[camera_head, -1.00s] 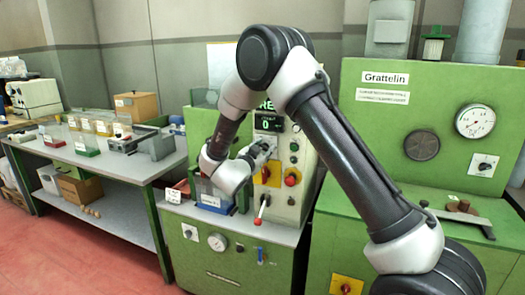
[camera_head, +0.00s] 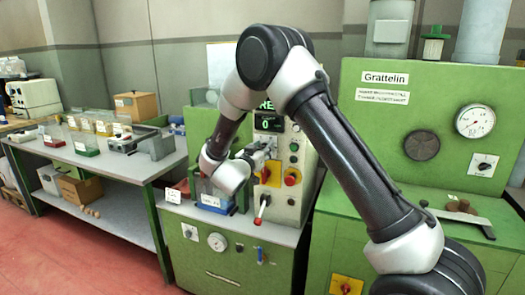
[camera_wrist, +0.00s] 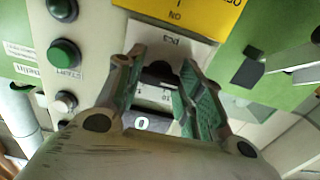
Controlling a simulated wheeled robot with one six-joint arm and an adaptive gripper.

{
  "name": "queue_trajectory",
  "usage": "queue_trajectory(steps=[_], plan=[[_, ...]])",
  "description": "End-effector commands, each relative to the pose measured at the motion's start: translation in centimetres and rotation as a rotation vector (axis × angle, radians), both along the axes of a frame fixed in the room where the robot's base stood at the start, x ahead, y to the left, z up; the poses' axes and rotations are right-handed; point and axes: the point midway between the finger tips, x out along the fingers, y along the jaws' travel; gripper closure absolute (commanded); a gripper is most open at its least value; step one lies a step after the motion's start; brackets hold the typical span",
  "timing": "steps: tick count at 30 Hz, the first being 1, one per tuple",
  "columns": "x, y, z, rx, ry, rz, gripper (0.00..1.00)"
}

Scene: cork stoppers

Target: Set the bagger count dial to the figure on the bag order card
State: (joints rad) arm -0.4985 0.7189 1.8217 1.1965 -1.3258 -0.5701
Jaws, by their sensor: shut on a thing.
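The count dial (camera_wrist: 160,72) is a dark knob on the pale bagger panel (camera_wrist: 95,22), partly hidden between my fingers. My gripper (camera_wrist: 163,80) is shut on the dial. In the head view my gripper (camera_head: 262,150) is at the panel front, and my wrist hides the dial. The bagger display (camera_head: 263,125) reads 0 in green, and a 0 also shows in a dark window (camera_wrist: 141,122) in the wrist view. No card with a readable order figure shows; small white cards are too small to read.
A blue-fronted bin (camera_head: 214,203) stands below my wrist. In the wrist view a green button (camera_wrist: 64,53) is left of my fingers.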

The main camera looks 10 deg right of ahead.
Motion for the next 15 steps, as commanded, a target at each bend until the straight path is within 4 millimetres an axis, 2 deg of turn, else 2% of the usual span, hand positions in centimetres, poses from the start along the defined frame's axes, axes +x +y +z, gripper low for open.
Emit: queue_trajectory(steps=[6,7,9,10,15], plan=[[-0.10,0.03,-0.26,0.001,0.006,0.000,0.87],[-0.10,0.03,-0.25,0.001,0.006,0.000,0.57],[-0.09,0.03,-0.22,0.001,0.004,0.000,0.45],[-0.08,0.02,-0.20,0.001,0.004,0.000,0.41],[-0.05,0.01,-0.12,0.000,0.002,0.000,0.41]])
